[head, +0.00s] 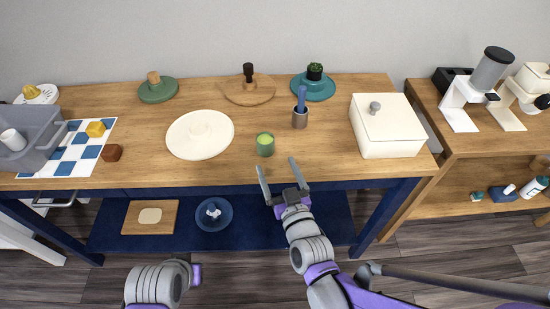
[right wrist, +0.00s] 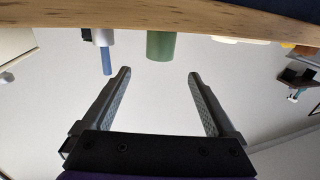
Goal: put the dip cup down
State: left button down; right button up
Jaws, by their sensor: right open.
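The dip cup is likely the green cup (head: 265,148) with a light green top, standing upright on the wooden table (head: 330,167) near its front edge. In the right wrist view, which is upside down, the green cup (right wrist: 161,46) stands between and beyond the fingertips. My right gripper (head: 278,166) is open and empty at the table's front edge, just short of the cup and apart from it. It also shows in the right wrist view (right wrist: 159,72). My left arm's links show at the bottom, but its gripper does not.
A round cream dish (head: 182,146) lies left of the cup. A grey holder (head: 300,119) with a blue item stands behind right. A white lidded box (head: 388,140) stands further right. A green stand (head: 158,93), wooden stand (head: 265,97) and teal stand (head: 325,91) line the back.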

jog(key=shift+s+d+f+g, duration=0.2)
jog(key=shift+s+d+g, duration=0.1)
jog(key=shift+d, duration=0.05)
jog(key=s+d+f+m+g+h, duration=0.1)
jog(key=s+d+f+g, duration=0.3)
jog(key=s, duration=0.5)
jog(key=s+d+f+m+g+h, duration=0.2)
jog(key=s+d+f+g, duration=0.3)
jog(key=s+d+g, duration=0.3)
jog(key=shift+s+d+h, duration=0.8)
jog(key=shift+s+d, duration=0.3)
jog(key=shift+s, duration=0.15)
notch_tip(320, 180, up, 12)
jog(key=w+p, duration=0.1)
jog(key=p, duration=0.9)
jog(key=shift+w+t+p, duration=0.3)
jog(key=shift+w+p, duration=0.1)
